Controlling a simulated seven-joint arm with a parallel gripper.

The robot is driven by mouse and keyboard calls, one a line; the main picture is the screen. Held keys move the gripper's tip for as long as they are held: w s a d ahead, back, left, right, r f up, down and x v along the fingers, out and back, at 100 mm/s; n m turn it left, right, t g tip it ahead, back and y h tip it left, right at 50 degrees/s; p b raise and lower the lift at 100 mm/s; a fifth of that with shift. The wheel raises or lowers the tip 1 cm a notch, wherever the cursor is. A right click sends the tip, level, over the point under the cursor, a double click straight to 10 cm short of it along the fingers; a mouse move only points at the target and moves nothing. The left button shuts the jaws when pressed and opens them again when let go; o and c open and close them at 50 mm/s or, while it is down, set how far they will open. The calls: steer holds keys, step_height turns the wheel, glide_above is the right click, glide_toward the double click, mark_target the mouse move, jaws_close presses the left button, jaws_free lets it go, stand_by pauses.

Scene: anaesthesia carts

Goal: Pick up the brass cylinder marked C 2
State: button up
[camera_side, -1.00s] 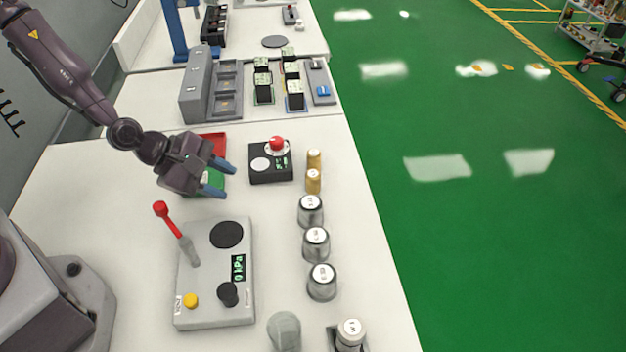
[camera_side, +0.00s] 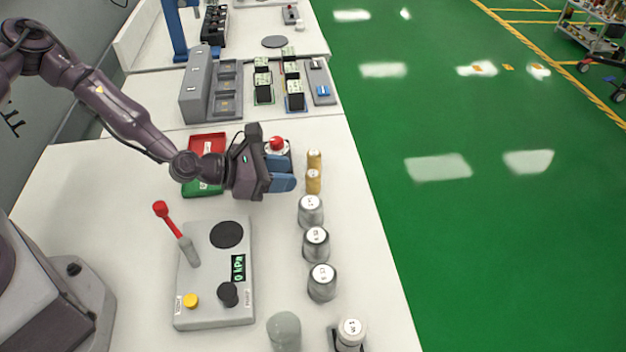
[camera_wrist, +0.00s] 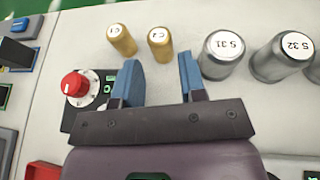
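The brass cylinder marked C 2 (camera_wrist: 160,44) stands upright on the white bench in the wrist view, ahead of the gap between my fingers. In the side view it is the nearer brass cylinder (camera_side: 313,182), beside a steel one. Another brass cylinder marked C 1 (camera_wrist: 121,40) stands to its left in the wrist view and behind it in the side view (camera_side: 314,158). My gripper (camera_wrist: 161,66) is open and empty, with blue fingers apart. In the side view my gripper (camera_side: 291,176) is just left of the brass pair, not visibly touching them.
Steel cylinders marked S 31 (camera_wrist: 222,54) and S 32 (camera_wrist: 280,58) stand right of C 2 in the wrist view. A black box with a red knob (camera_wrist: 76,84) lies close to my left finger. A grey pressure panel (camera_side: 205,275) sits nearer on the bench.

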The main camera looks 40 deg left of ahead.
mark_target(313, 182)
steer(key=x, duration=0.5)
steer(key=shift+f, duration=0.15)
steer(key=c, duration=0.6)
steer(key=shift+w, duration=0.1)
